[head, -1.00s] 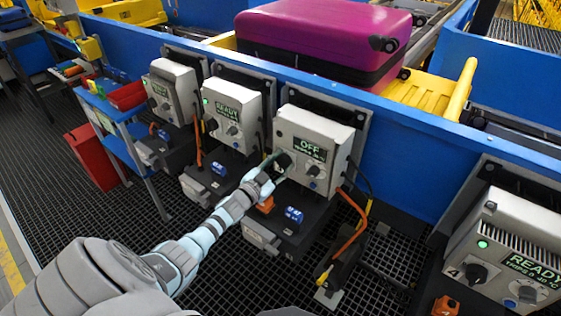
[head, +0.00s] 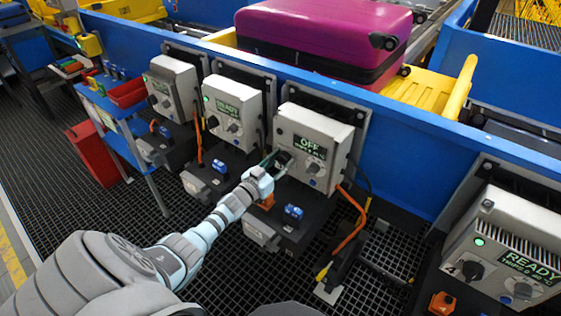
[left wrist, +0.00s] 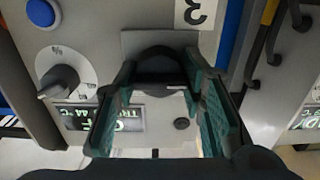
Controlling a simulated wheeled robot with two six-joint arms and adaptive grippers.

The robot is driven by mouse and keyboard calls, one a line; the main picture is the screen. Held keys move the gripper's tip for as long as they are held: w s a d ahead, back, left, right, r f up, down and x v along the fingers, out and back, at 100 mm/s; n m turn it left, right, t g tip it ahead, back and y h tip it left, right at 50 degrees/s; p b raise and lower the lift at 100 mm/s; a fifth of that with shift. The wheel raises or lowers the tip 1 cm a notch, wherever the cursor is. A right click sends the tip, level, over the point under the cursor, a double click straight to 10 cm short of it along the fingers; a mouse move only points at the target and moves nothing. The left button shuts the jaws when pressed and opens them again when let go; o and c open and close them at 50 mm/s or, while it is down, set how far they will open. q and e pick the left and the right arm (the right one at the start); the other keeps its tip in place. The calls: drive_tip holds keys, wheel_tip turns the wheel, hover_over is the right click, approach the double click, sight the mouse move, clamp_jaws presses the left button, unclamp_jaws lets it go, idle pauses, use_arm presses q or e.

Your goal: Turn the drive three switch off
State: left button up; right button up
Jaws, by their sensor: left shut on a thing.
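The drive three box (head: 313,138) is a pale grey cabinet; its display (head: 310,147) reads OFF. Its dark rotary switch (left wrist: 163,60) sits below the label "3" (left wrist: 194,12) in the left wrist view, where the picture is upside down. My left gripper (head: 279,163) reaches the box front from the lower left. In the left wrist view its two green-padded fingers (left wrist: 160,92) lie on both sides of the switch, shut on it. In the head view the fingers partly cover the switch. My right gripper is out of view.
Two similar boxes reading READY stand near: one to the left (head: 236,100), and drive four (head: 512,235) at the right. A small grey dial (left wrist: 60,82) and a blue button (left wrist: 43,13) share the drive three panel. An orange cable (head: 350,235) hangs right of the box.

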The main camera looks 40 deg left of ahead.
use_arm(q)
drive_tip(key=o, duration=1.1)
drive_tip(key=shift+o, duration=0.2)
drive_tip(key=s, duration=1.2)
drive_tip(key=shift+d, duration=0.15)
